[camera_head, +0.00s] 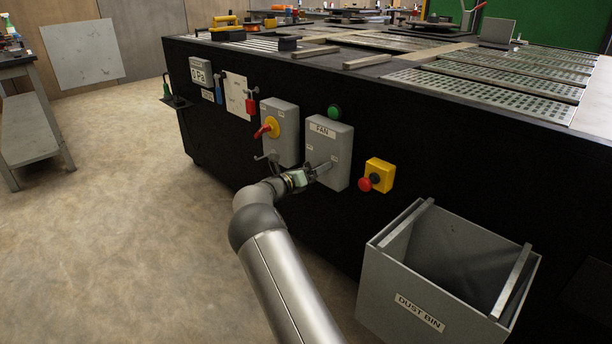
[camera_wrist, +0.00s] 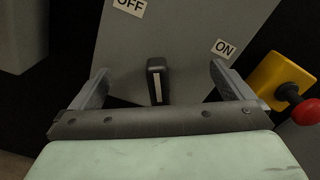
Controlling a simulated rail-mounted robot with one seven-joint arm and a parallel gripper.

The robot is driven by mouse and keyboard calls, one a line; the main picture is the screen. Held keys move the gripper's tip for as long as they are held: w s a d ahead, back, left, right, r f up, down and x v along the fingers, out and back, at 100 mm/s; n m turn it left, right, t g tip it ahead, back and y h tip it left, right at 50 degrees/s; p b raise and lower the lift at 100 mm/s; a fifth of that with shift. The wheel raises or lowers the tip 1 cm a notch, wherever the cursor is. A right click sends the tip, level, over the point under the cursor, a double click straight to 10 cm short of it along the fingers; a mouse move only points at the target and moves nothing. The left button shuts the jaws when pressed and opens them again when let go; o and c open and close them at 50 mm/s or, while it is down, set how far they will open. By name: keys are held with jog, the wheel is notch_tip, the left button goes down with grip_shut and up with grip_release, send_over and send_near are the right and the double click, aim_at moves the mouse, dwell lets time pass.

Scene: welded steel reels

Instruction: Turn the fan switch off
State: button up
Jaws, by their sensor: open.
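The fan switch box (camera_head: 328,150) is a grey box labelled FAN on the black bench side. In the wrist view, its grey face (camera_wrist: 185,35) bears an OFF label (camera_wrist: 130,5) at upper left and an ON label (camera_wrist: 223,48) at right. A black switch lever (camera_wrist: 157,80) with a white stripe stands out between them. I cannot tell which label it is set to. My gripper (camera_wrist: 159,68) is open, with one finger on each side of the lever and visible gaps to both. In the head view, my gripper (camera_head: 318,171) is at the box's lower front and hides the lever.
Left of the fan box is a grey box with a red-and-yellow rotary switch (camera_head: 268,128). To the right is a yellow box with a red button (camera_head: 367,184), also in the wrist view (camera_wrist: 302,108). A dust bin (camera_head: 415,306) stands below right. A green button (camera_head: 334,112) is above.

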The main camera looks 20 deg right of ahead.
jog(key=p+v, duration=0.2)
jog(key=v, duration=0.5)
jog(key=shift+p, duration=0.4)
dwell(0.4)
